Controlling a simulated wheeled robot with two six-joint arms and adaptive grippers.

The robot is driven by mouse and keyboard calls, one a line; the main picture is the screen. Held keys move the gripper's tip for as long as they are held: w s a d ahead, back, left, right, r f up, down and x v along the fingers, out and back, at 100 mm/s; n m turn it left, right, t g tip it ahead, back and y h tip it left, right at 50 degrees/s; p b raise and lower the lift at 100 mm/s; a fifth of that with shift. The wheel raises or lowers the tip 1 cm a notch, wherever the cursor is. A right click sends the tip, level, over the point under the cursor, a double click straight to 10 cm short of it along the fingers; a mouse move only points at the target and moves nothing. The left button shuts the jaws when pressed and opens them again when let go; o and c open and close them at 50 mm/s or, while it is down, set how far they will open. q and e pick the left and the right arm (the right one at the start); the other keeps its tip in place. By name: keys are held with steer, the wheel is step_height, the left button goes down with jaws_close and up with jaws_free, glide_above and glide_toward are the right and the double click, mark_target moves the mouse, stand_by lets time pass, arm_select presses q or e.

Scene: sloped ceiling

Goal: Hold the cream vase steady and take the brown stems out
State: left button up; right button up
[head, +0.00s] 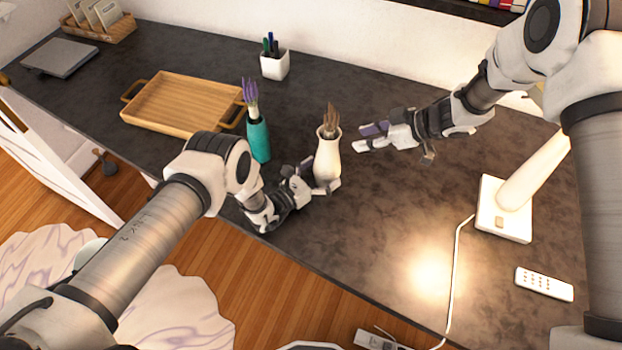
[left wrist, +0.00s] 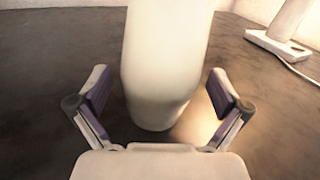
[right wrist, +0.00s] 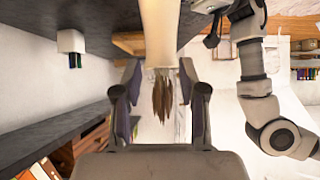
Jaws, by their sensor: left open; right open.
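The cream vase (head: 327,162) stands upright on the dark counter, with brown stems (head: 331,117) rising from its mouth. My left gripper (head: 318,180) is open at the lower part of the vase. In the left wrist view the vase (left wrist: 162,60) stands between the spread fingers (left wrist: 157,90), with gaps on both sides. My right gripper (head: 369,138) is open and empty, right of the vase near mouth height. In the right wrist view, which looks upside down, the stems (right wrist: 161,95) appear between its open fingers (right wrist: 160,78), beyond the tips.
A teal vase (head: 259,141) with purple flowers stands left of the cream vase. A wooden tray (head: 185,104) and a white pen holder (head: 274,66) are behind. A lamp base (head: 503,222), its cord and a remote (head: 544,284) lie to the right.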

arm_select(q)
steer(key=shift+x, duration=0.85)
steer(key=c, duration=1.5)
steer(key=shift+c, duration=0.2)
